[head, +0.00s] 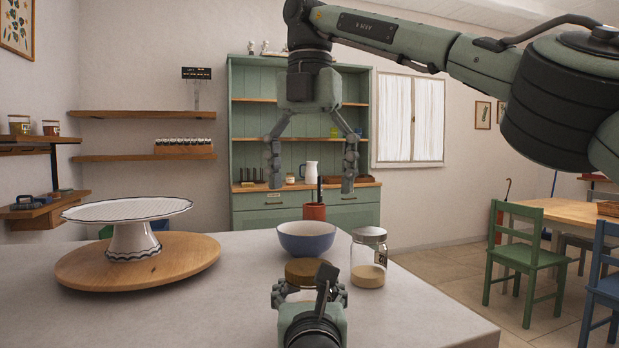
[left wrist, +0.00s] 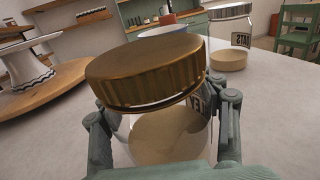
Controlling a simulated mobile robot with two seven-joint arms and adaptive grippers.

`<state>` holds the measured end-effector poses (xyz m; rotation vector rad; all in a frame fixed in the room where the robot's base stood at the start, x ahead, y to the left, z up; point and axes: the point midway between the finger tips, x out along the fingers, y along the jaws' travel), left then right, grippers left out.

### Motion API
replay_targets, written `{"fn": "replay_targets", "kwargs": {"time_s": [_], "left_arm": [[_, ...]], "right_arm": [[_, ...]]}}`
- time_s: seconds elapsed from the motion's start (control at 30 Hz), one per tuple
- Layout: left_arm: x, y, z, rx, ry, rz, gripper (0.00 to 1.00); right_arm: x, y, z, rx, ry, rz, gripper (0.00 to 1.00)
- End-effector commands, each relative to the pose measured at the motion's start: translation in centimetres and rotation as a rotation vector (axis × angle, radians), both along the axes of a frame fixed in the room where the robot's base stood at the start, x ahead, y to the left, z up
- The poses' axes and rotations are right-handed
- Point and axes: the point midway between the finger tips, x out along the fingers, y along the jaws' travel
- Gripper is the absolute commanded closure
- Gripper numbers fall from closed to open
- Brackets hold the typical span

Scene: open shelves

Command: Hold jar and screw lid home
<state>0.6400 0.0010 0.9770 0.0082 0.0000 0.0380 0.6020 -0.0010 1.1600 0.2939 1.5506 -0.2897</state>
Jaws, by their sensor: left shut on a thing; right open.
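A glass jar (left wrist: 168,142) with pale contents and a dark-lettered label stands at the near side of the table. Its ribbed brass-coloured lid (left wrist: 150,72) is over its mouth, and the lid also shows in the head view (head: 307,269). I cannot tell how far down the lid is seated. My left gripper (head: 309,292) is shut on the jar, with fingers on both sides of the glass below the lid. My right gripper (head: 312,178) is open and empty, pointing down, well above the lid. The jar's body is mostly hidden in the head view.
A second jar (head: 368,274) with a pale lid stands to the right. A blue bowl (head: 307,240) is just behind. A cake stand (head: 132,238) on a round wooden board (head: 190,262) fills the left. The table (head: 215,315) is clear at front left.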

Motion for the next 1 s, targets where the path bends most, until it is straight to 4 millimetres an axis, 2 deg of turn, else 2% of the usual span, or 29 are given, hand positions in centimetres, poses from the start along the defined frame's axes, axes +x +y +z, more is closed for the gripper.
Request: {"fn": "replay_targets", "kwargs": {"time_s": [0.3, 0.33, 0.57, 0.87, 1.0], "left_arm": [[0.02, 0.00, -0.05, 0.001, 0.001, 0.000, 1.00], [0.02, 0.00, -0.04, 0.001, 0.001, 0.000, 0.43], [0.01, 0.00, -0.02, 0.000, 0.000, 0.000, 0.14], [-0.01, -0.01, 0.00, 0.000, 0.000, 0.000, 0.12], [-0.71, -0.10, 0.00, 0.000, 0.000, -0.002, 0.12]], "right_arm": [[-0.01, 0.03, 0.24, 0.002, -0.001, 0.001, 0.15], [-0.01, 0.03, 0.24, 0.002, -0.001, 0.001, 0.15], [0.00, 0.02, 0.22, 0.001, 0.000, 0.000, 0.15], [-0.01, 0.01, 0.22, 0.001, 0.000, 0.000, 0.15], [0.00, 0.01, 0.22, 0.001, 0.000, 0.000, 0.15]]}}
